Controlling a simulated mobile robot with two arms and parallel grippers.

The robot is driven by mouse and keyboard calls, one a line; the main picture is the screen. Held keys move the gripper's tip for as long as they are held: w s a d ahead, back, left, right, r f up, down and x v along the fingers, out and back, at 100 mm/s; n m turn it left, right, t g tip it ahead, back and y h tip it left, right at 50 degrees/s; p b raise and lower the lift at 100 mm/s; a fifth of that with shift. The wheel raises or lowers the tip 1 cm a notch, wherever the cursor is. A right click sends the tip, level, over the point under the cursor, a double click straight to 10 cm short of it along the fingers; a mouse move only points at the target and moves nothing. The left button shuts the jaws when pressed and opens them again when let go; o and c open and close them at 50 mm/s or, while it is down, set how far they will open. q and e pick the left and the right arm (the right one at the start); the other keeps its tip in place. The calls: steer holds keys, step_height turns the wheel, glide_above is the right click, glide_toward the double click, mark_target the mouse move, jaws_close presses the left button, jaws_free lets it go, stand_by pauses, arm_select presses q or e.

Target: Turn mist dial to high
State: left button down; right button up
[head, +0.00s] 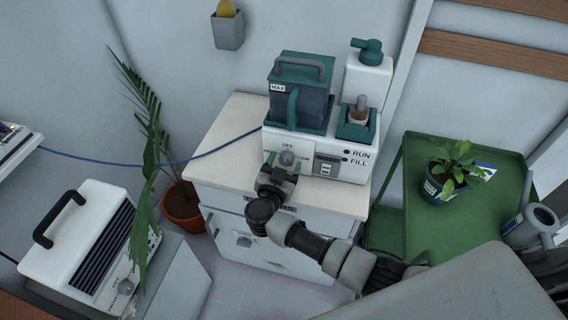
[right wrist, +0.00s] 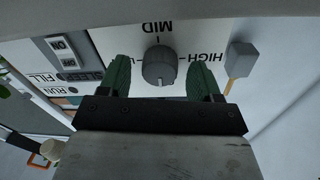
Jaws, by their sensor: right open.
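The mist dial (right wrist: 160,66) is a round grey knob on the front of a white and teal machine (head: 318,140). In the right wrist view, the lettering is upside down: MID is above the dial, HIGH to its right and a partly hidden L to its left. A small pale mark shows on the dial's side away from MID. In the head view, OFF is printed above the dial (head: 287,158). My right gripper (head: 283,165) is open, its green fingers on either side of the dial with visible gaps in the right wrist view (right wrist: 160,80). My left gripper is not in view.
The machine stands on a white cabinet (head: 232,130). RUN and FILL indicators and a switch (right wrist: 62,48) are beside the dial. A green cart (head: 416,190) with a potted plant (head: 447,178) is at right. A palm (head: 147,140) and a white device (head: 75,240) are at left.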

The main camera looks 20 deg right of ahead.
steer(key=c, duration=0.9)
steer(key=shift+m+p, duration=0.75)
steer(key=shift+m, duration=2.65)
